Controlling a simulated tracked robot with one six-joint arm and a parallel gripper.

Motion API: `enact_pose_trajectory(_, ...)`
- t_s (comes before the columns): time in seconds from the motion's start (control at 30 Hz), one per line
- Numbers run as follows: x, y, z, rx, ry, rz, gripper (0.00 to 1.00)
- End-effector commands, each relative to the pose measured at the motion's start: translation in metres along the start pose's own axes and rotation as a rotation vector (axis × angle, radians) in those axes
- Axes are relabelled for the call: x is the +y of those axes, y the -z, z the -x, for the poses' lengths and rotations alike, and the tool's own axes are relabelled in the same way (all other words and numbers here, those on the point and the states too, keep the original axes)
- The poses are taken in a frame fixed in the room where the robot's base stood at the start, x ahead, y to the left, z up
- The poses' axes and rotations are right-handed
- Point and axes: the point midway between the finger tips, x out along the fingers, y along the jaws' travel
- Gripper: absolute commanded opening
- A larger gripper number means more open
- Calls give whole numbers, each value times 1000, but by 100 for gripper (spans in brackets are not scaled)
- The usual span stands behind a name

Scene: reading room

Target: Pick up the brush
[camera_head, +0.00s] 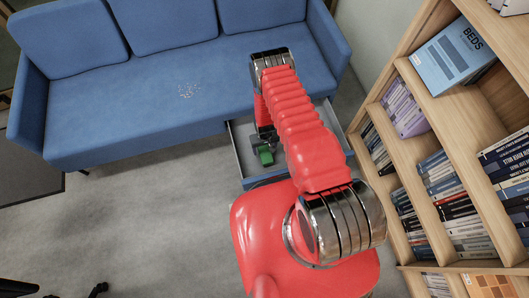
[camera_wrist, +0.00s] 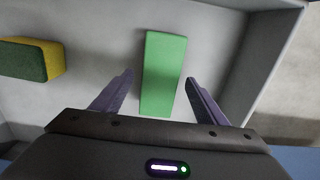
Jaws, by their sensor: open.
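A long plain green block (camera_wrist: 164,72) lies in an open drawer (camera_wrist: 222,60) in the wrist view, between my gripper's two fingers. My gripper (camera_wrist: 159,78) is open, with a gap on each side of the block. No bristles or handle show, so I cannot tell whether this block is the brush. A second block, yellow with a dark green face (camera_wrist: 24,62), lies to the left in the same drawer. In the head view my arm reaches down to the drawer (camera_head: 236,150), and a small green patch (camera_head: 265,156) shows by my gripper. My arm hides part of the drawer.
The drawer's side wall (camera_wrist: 262,65) rises close to the right of my gripper. A wooden bookshelf (camera_head: 455,105) stands at the right.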

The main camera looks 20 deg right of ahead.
Motion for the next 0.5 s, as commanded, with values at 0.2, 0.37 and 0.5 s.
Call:
enact_pose_trajectory(0.2, 0, 0, 0, 0, 0, 0, 67)
enact_pose_trajectory(0.37, 0, 0, 0, 0, 0, 0, 67)
enact_pose_trajectory(0.5, 0, 0, 0, 0, 0, 0, 62)
